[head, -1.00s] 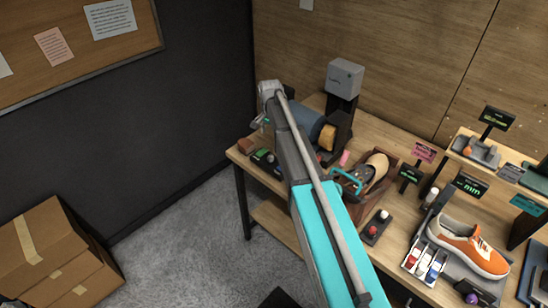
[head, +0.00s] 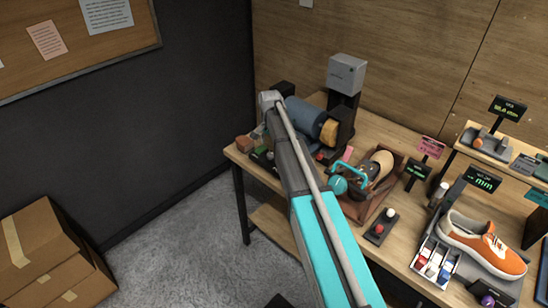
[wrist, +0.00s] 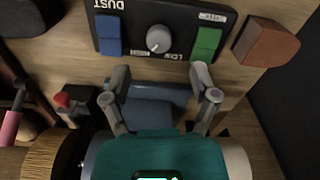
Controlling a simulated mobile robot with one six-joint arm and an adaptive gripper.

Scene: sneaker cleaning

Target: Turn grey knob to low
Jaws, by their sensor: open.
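The grey knob (wrist: 159,39) is round and sits on a dark control panel (wrist: 131,22), between a blue switch (wrist: 109,35) and a green switch (wrist: 207,43). In the wrist view, the panel's "DUST" and "LOW" lettering appears upside-down; LOW is just below and right of the knob. A small light mark shows on the knob, but its exact setting is unclear. My gripper (wrist: 160,76) is open and empty. Its two fingertips are apart below the panel in the picture, not on the knob. In the head view, my arm hides most of the knob area.
A brown block (wrist: 266,40) stands beside the panel. A red-topped switch (wrist: 68,100) and a wooden cylinder (wrist: 51,155) lie left of my gripper. In the head view, a blue motor-like machine (head: 304,117) stands close behind my arm.

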